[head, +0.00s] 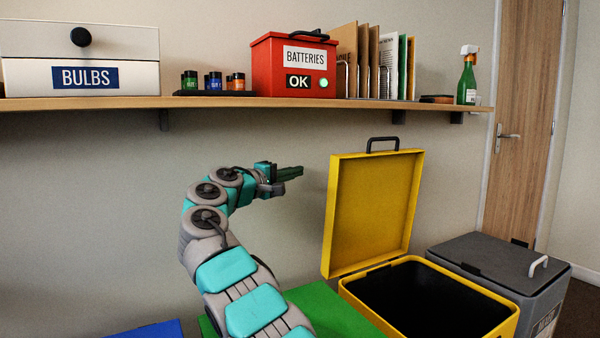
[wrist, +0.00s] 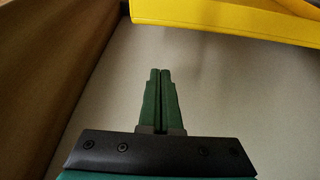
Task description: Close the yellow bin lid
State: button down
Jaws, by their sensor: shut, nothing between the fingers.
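The yellow bin (head: 440,272) stands at the lower right in the head view. Its yellow lid (head: 372,215) stands open, nearly upright at the bin's back-left side, with a black handle (head: 383,142) on its top edge. The bin's inside is dark, and I see nothing in it. My gripper (head: 300,172) is to the left of the lid's upper part, apart from it, pointing right. In the wrist view the green fingers (wrist: 158,72) are together and empty. A yellow edge of the lid (wrist: 230,18) shows at the upper right there.
A grey bin (head: 490,262) with a closed lid stands right of the yellow one. A green lid (head: 335,308) and a blue lid (head: 150,330) lie low at the left. A wooden shelf (head: 270,103) holding a red battery box (head: 275,65) runs above my gripper.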

jog(key=w+d+b, duration=0.2)
jog(key=w+d, duration=0.1)
jog(key=d, duration=0.4)
jog(key=shift+f+b, duration=0.15)
jog(key=shift+b, duration=0.2)
dwell(0.4)
jog(key=shift+d, duration=0.1)
